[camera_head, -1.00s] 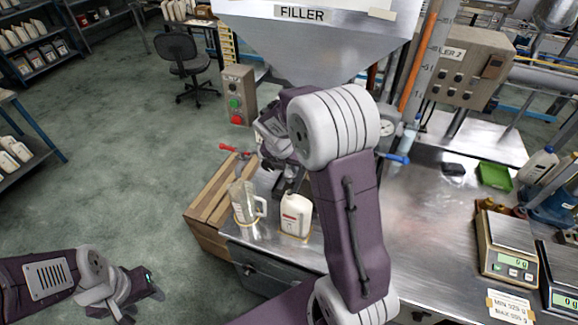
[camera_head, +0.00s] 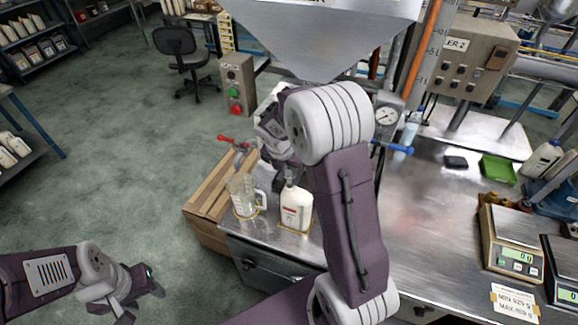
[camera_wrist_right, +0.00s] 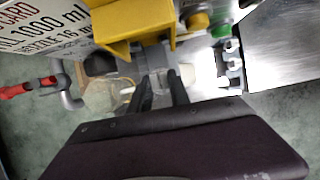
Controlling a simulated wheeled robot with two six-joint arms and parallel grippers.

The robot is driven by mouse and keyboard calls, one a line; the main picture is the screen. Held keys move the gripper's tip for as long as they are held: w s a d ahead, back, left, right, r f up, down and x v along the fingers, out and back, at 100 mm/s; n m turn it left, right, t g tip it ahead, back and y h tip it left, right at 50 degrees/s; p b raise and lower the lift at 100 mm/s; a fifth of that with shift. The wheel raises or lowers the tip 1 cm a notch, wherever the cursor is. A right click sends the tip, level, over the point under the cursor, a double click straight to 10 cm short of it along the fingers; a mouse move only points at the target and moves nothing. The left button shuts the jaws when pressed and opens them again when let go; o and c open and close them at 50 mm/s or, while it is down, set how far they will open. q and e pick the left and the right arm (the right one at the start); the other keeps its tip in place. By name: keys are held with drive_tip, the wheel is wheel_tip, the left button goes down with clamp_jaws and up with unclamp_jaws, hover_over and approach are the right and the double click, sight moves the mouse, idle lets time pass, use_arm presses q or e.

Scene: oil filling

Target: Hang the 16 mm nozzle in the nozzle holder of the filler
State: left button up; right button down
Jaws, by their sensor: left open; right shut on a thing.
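My right gripper (camera_head: 287,172) hangs below the filler (camera_head: 325,30) at the front of the bench, largely hidden by my own arm. In the right wrist view its two dark fingers (camera_wrist_right: 161,90) are shut on a small pale metallic piece (camera_wrist_right: 158,78), probably the nozzle; its size cannot be read. A yellow bracket (camera_wrist_right: 135,25) lies just beyond the fingers in that view; I cannot tell whether it is the nozzle holder or whether the held piece touches it. My left gripper (camera_head: 140,287) is open and empty over the floor at lower left.
A clear jug (camera_head: 243,196) and a white bottle (camera_head: 296,209) stand on the bench close to the right gripper. A red-handled valve (camera_head: 236,142) and a blue handle (camera_head: 392,148) flank the arm. Scales (camera_head: 512,240) stand at right. A card (camera_wrist_right: 40,25) hangs beside the bracket.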

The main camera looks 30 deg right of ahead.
drive_tip(key=c, duration=1.1)
unclamp_jaws()
drive_tip(key=shift+c, duration=0.2)
drive_tip(key=v, duration=0.9)
